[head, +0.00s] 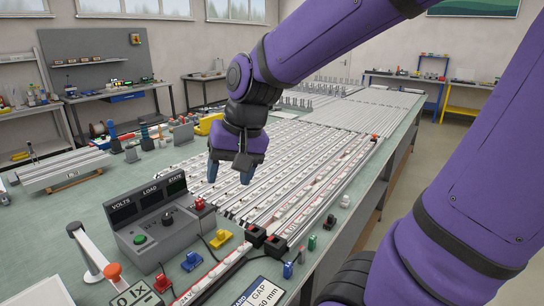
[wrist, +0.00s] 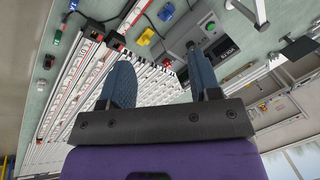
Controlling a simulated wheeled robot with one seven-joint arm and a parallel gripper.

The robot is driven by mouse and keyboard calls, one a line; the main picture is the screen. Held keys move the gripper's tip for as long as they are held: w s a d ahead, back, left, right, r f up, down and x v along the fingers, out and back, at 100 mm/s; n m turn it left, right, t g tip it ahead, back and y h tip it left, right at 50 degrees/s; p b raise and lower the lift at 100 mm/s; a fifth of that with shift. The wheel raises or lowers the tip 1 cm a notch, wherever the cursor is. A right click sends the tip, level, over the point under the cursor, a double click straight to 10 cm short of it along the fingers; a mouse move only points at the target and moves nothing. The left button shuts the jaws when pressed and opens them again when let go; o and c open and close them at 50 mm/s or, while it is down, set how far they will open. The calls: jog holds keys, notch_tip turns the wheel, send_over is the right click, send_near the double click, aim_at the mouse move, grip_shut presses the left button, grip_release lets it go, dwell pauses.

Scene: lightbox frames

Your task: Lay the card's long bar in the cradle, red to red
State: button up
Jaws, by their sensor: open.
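My gripper (head: 228,172) hangs fingers down above the rows of long light bars (head: 290,165) on the bench; it is open, with nothing visible between its fingers. In the wrist view its two blue fingers (wrist: 158,78) stand apart over the white-dotted bars (wrist: 150,88). A card (head: 262,291) reading "GAP" and "60 mm" lies at the front edge, partly cut off. I cannot tell which bar it names. Two black blocks with red faces (head: 265,239) sit at the near end of the rows; I cannot tell whether they belong to the cradle.
A grey meter box (head: 150,220) marked VOLTS, LOAD, STATE stands left of the rows. Yellow (head: 220,238), blue (head: 191,261) and green (head: 312,243) small parts lie nearby. Silver bars (head: 62,170) rest at the left. Upright grey pieces (head: 300,102) stand farther back.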

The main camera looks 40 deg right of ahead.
jog(key=s+d+r+n+t+h, duration=0.2)
jog(key=s+r+n, duration=0.2)
jog(key=s, duration=0.5)
jog(key=shift+s+r+n, duration=0.25)
jog(key=shift+r+n, duration=0.05)
jog(key=shift+r, duration=0.5)
jog(key=shift+d, duration=0.1)
jog(key=shift+c, duration=0.2)
jog(key=shift+c, duration=1.2)
